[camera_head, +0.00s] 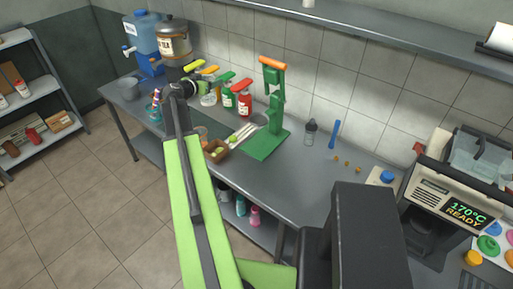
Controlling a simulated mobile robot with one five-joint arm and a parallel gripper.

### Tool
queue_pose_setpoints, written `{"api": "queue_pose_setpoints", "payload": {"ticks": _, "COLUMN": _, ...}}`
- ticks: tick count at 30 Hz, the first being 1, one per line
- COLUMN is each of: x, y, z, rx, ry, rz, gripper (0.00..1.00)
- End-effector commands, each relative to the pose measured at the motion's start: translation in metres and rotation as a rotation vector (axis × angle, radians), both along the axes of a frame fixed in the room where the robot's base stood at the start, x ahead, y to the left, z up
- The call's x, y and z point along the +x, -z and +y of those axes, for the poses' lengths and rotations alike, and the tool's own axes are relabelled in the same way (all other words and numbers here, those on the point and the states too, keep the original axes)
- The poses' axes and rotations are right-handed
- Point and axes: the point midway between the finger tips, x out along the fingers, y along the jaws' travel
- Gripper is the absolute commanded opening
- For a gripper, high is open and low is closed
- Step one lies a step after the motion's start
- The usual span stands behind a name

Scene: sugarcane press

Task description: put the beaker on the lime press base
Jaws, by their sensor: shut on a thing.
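The lime press (274,98) is a green upright frame with an orange handle, standing on the counter. Its flat green base (262,146) is bare. My gripper (188,87) is at the far end of my arm, over the counter to the left of the press and well apart from its base. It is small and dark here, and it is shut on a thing. That thing is probably the beaker, but its outline is not clear against the bottles behind it.
Green (229,99) and red (245,103) bottles stand between my gripper and the press. A brown box of limes (216,152) is left of the press base. A clear shaker (311,132) stands right of it. A water jug (143,36) is at the far left.

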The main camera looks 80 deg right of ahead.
Motion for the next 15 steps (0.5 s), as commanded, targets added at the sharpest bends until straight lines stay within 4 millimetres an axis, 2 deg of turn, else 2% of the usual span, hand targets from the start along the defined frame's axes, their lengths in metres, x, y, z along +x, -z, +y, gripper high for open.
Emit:
{"api": "queue_pose_setpoints", "payload": {"ticks": 2, "x": -0.006, "y": 0.002, "z": -0.002, "rx": 0.0, "ry": 0.007, "rz": 0.0, "gripper": 0.18}}
{"api": "queue_pose_setpoints", "payload": {"ticks": 5, "x": -0.016, "y": 0.02, "z": 0.0, "rx": 0.001, "ry": 0.023, "rz": 0.0, "gripper": 0.18}}
{"api": "queue_pose_setpoints", "payload": {"ticks": 8, "x": -0.032, "y": 0.059, "z": 0.011, "rx": 0.002, "ry": 0.051, "rz": 0.0, "gripper": 0.18}}
{"api": "queue_pose_setpoints", "payload": {"ticks": 15, "x": -0.082, "y": 0.174, "z": 0.05, "rx": 0.004, "ry": 0.153, "rz": -0.003, "gripper": 0.18}}
